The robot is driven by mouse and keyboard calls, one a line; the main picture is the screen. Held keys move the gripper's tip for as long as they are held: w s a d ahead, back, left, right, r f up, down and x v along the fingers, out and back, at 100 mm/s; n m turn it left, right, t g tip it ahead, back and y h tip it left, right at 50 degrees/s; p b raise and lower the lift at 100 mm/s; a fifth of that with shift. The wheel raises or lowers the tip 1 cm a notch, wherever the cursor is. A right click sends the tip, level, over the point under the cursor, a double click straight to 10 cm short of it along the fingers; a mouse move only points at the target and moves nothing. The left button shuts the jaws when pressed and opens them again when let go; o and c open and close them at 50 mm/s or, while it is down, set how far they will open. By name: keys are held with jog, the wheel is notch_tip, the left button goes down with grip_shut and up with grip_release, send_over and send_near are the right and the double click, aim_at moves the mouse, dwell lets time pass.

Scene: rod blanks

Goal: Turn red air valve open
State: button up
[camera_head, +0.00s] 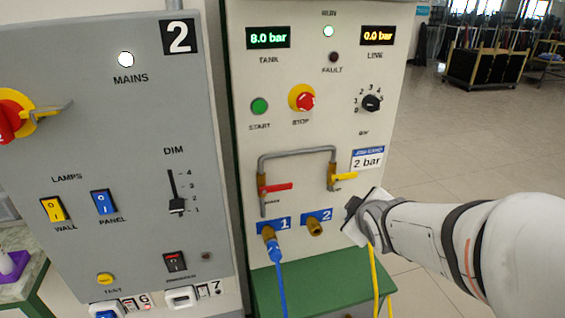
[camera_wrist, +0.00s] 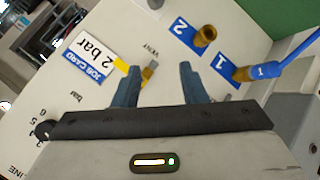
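The red air valve (camera_head: 276,188) is a red lever on the left leg of the grey pipe on the white panel. Its lever lies roughly horizontal, crosswise to the vertical pipe, pointing right. My gripper (camera_head: 353,212) is to the right of it and lower, near the panel's right edge, apart from the lever. In the wrist view my gripper (camera_wrist: 159,67) has its two fingers spread with nothing held between them. The yellow valve lever (camera_wrist: 123,65) shows near the left fingertip there; the red lever is not visible in that view.
The yellow valve (camera_head: 344,177) sits on the right pipe leg, just above my gripper. Below are outlet 1 with a blue hose (camera_head: 274,250) and bare brass outlet 2 (camera_head: 315,228). TANK display (camera_head: 268,37) reads 8.0 bar, LINE display (camera_head: 378,36) 0.0 bar. A grey panel (camera_head: 130,150) stands left.

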jog(key=w+a+f+n+t+y+b, duration=0.25)
jog(key=w+a+n+y, duration=0.3)
jog(key=n, duration=0.35)
jog(key=n+t+y, duration=0.1)
jog(key=n+y, duration=0.5)
jog(key=n, duration=0.1)
send_near(285, 188)
jog(key=x, duration=0.3)
jog(key=p+x, duration=0.2)
jog(key=x, duration=0.5)
jog(key=shift+w+a, duration=0.25)
jog(key=shift+c, duration=0.2)
grip_shut()
